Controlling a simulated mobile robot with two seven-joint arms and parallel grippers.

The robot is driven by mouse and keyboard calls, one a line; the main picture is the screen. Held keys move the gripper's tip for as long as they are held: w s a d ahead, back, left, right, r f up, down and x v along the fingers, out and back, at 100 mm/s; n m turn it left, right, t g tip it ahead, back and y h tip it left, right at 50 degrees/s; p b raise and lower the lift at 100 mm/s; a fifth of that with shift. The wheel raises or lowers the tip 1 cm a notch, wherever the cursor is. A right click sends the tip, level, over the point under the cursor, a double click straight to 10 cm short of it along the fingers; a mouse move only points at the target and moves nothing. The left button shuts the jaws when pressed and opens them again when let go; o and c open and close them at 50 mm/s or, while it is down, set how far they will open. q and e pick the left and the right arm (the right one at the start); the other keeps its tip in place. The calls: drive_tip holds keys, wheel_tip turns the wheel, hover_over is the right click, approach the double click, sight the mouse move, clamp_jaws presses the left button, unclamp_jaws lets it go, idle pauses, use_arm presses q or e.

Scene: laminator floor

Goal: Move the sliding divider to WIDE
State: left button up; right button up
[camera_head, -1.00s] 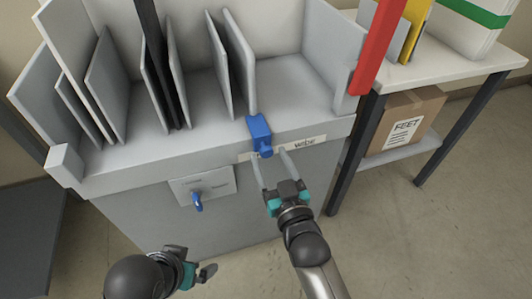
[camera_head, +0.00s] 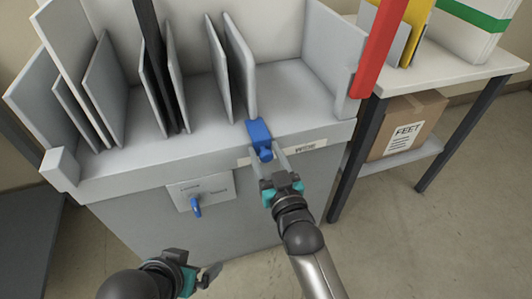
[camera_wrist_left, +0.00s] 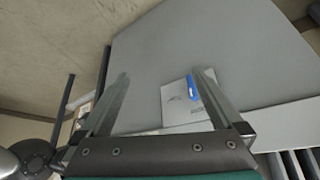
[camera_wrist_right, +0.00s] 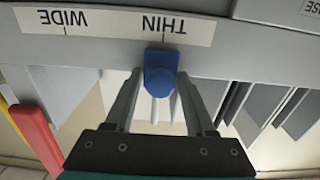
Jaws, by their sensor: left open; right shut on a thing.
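The sliding divider (camera_head: 240,65) is a grey upright plate with a blue handle (camera_head: 259,138) at the machine's front edge. In the right wrist view the handle (camera_wrist_right: 161,72) sits at the THIN mark of a white label strip (camera_wrist_right: 110,22), which appears upside down. The WIDE mark is left of it there; in the head view it is right of the handle. My right gripper (camera_head: 271,158) is shut on the blue handle, one finger on each side. My left gripper (camera_head: 213,275) is open and empty, low before the machine's front.
A small plate with a blue lever (camera_head: 196,206) is on the machine's front. Several other grey plates (camera_head: 105,85) stand left of the divider. A red post (camera_head: 378,50) rises at the machine's right end. A side table (camera_head: 450,65) holds a box (camera_head: 408,125) on its lower shelf.

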sight(311, 131)
clamp_jaws()
idle(0.3)
drive_tip(key=shift+w+d, duration=0.1)
drive_tip(key=shift+d, duration=0.2)
drive_tip(key=d, duration=0.1)
drive_tip(key=w+d+p, duration=0.1)
drive_tip(key=d, duration=0.1)
drive_tip(key=d+p, duration=0.1)
drive_tip(key=shift+w+d+r, duration=0.1)
drive_tip(key=shift+w+d, duration=0.15)
drive_tip(key=shift+d, duration=0.1)
use_arm(q)
drive_tip(key=f, duration=0.1)
drive_tip(key=s+a+f+g+p, duration=0.1)
drive_tip(key=f, duration=0.1)
drive_tip(key=f+g, duration=0.1)
drive_tip(key=f, duration=0.1)
drive_tip(key=shift+s+a+f+y, duration=0.1)
drive_tip(key=shift+s+a+y, duration=0.1)
drive_tip(key=shift+y, duration=0.1)
use_arm(e)
drive_tip(key=d, duration=0.2)
drive_tip(key=w+d, duration=0.1)
drive_tip(key=d, duration=0.1)
drive_tip(key=w+d, duration=0.1)
drive_tip(key=d, duration=0.1)
drive_tip(key=shift+w+d, duration=0.1)
drive_tip(key=shift+d, duration=0.25)
